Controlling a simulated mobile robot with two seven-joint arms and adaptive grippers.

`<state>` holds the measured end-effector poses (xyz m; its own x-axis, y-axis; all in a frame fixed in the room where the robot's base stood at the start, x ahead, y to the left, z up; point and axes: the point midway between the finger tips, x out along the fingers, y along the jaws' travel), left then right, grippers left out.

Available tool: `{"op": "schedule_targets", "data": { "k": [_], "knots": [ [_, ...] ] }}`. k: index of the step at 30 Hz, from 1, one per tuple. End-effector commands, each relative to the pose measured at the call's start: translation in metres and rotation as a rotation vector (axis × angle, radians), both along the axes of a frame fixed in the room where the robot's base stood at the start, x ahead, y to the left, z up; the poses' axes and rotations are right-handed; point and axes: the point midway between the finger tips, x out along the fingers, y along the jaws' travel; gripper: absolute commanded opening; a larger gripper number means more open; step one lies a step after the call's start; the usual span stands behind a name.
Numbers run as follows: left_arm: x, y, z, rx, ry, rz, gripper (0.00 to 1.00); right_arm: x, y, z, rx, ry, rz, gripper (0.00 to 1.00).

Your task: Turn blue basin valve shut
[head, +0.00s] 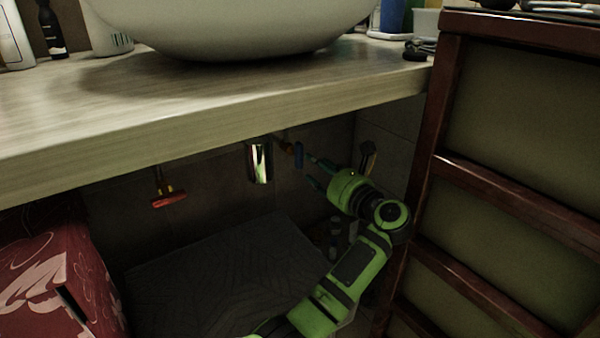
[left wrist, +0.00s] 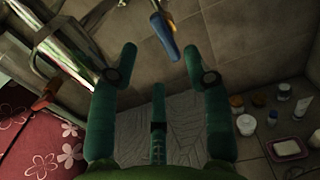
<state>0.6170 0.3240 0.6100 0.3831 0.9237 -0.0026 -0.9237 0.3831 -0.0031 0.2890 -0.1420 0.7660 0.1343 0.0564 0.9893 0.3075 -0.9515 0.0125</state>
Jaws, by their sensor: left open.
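The blue basin valve (head: 299,154) is a small blue handle on a pipe under the counter, right of the chrome trap. In the left wrist view the blue handle (left wrist: 165,37) hangs from a metal fitting, ahead of and between the fingertips. My left gripper (head: 313,172) is open just right of the handle, its green fingers pointing left toward it. In the left wrist view the left gripper (left wrist: 159,60) has spread fingers with nothing between them. Contact with the handle is not visible. My right gripper is not in view.
A red valve (head: 169,200) hangs farther left. The chrome trap (head: 259,162) is close beside the blue valve. The counter (head: 200,125) overhangs the space. A wooden cabinet (head: 435,150) bounds the right, a red patterned box (head: 50,280) the left. Small bottles (left wrist: 247,124) stand low right.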

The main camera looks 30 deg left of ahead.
Motion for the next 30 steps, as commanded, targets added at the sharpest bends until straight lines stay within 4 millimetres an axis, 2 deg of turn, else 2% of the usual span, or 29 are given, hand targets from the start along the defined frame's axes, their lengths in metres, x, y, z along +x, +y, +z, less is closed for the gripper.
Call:
{"op": "schedule_targets", "data": {
  "k": [12,16,24,25,28,30],
  "knots": [
    [0.022,0.054,0.0,0.005,0.0,0.002,0.49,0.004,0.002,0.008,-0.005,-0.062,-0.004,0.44],
    [0.025,0.061,0.001,0.005,-0.001,0.001,0.49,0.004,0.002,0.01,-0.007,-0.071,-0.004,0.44],
    [0.026,0.063,0.002,0.004,0.001,0.0,0.49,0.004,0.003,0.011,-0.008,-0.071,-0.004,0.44],
    [0.026,0.063,0.002,0.004,0.001,0.0,0.41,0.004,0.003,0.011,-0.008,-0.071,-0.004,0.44],
    [0.026,0.063,0.001,0.004,0.002,0.0,0.01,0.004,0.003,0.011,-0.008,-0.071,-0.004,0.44],
    [0.026,0.063,0.001,0.004,0.002,0.0,0.0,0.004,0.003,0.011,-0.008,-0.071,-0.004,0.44]
  ]
}}
